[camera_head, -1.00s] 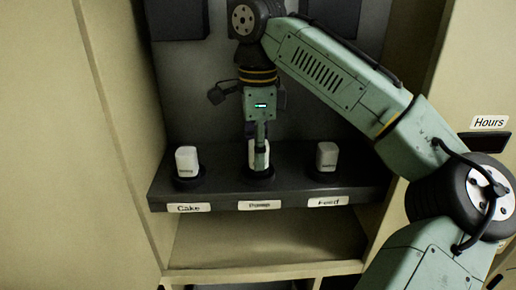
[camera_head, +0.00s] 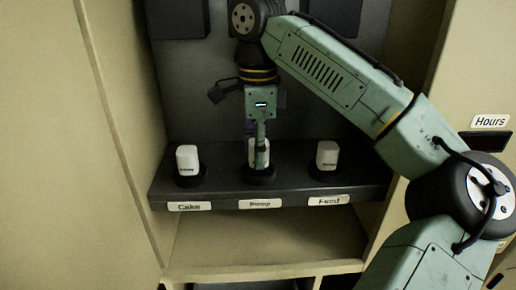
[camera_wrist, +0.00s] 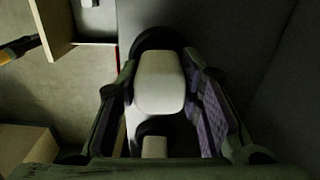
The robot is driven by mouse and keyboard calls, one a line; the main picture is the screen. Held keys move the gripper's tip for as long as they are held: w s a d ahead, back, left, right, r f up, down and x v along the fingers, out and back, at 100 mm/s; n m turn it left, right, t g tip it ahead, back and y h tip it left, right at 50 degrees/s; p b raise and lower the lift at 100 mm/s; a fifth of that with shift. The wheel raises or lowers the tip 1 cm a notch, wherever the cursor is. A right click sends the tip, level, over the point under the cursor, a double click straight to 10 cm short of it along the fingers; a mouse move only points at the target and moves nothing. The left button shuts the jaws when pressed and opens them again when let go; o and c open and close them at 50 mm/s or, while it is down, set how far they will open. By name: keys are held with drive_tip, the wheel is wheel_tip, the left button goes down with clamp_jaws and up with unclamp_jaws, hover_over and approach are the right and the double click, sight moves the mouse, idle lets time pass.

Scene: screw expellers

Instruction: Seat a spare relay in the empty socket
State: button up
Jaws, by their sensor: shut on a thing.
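My gripper (camera_head: 260,158) points straight down at the middle position of the dark shelf and is shut on a white relay (camera_head: 253,154). The relay is upright, at the black round socket (camera_head: 259,176) above the "Pump" label. I cannot tell whether it is fully seated. In the wrist view the held relay (camera_wrist: 160,82) lies between the fingers of my gripper (camera_wrist: 168,95), with a black socket rim behind it. Other white relays stand upright in black sockets at left, "Cake" (camera_head: 187,159), and right, "Feed" (camera_head: 327,156). One neighbouring relay (camera_wrist: 154,147) shows low in the wrist view.
The dark shelf (camera_head: 225,190) sits inside a beige cabinet with a side wall (camera_head: 115,120) at left. Dark boxes (camera_head: 177,18) hang on the back panel above. An "Hours" label and dark display (camera_head: 484,142) are at right. A beige ledge (camera_head: 265,245) lies below.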

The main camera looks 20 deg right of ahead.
drive_tip(key=shift+f+b, duration=0.4)
drive_tip(key=shift+f, duration=0.25)
drive_tip(key=o, duration=0.9)
